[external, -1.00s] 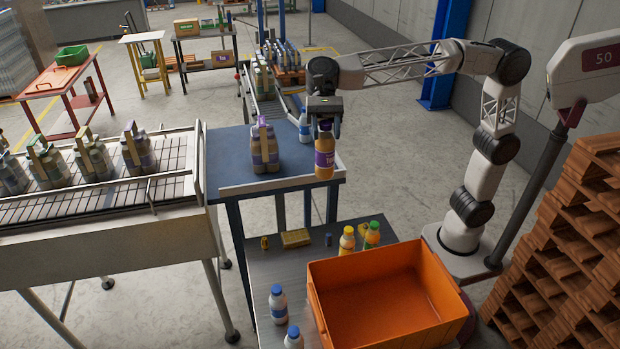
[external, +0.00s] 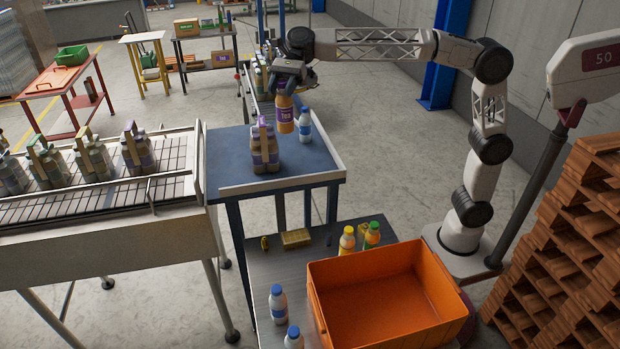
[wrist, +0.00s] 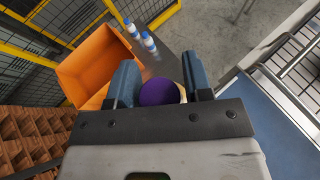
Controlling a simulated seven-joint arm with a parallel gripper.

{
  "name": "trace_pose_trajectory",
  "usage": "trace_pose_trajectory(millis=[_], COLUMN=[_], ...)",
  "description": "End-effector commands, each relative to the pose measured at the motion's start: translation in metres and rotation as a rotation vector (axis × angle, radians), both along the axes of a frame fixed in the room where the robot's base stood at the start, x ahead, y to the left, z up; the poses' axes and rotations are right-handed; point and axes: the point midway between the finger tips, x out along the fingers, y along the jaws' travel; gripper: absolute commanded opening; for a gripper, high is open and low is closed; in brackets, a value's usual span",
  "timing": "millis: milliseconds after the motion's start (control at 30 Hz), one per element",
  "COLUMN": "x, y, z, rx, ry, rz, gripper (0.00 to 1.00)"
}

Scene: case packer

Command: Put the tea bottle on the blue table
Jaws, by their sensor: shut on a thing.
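The tea bottle (external: 285,114), amber with a purple label, hangs from my gripper (external: 287,88), tilted slightly. My gripper is shut on its top; the purple cap (wrist: 158,92) shows between the two fingers in the wrist view. The bottle is over the far part of the blue table (external: 225,150) in the external view. I cannot tell the exact gap between its base and the tabletop. The blue table also shows at the right of the wrist view (wrist: 275,125).
A bottle pack (external: 265,152) stands on the blue table, and a white bottle with a blue label (external: 305,125) stands right of the held bottle. A raised pale rail (external: 285,182) edges the table. An orange crate (external: 390,262) and several bottles are on the lower grey table (external: 262,262).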

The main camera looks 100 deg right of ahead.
Motion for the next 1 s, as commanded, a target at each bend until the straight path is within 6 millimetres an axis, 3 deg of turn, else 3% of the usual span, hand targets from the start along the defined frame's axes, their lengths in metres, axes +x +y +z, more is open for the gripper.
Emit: trace_pose_trajectory(millis=[33, 500, 1000], x=[0.003, 0.017, -0.003], y=[-0.019, -0.177, -0.346], z=[0.0, 0.0, 0.0], rx=[-0.001, -0.002, 0.002], ry=[-0.001, -0.001, -0.009], rz=[-0.031, -0.308, -0.593], gripper=[0.0, 0.0, 0.0])
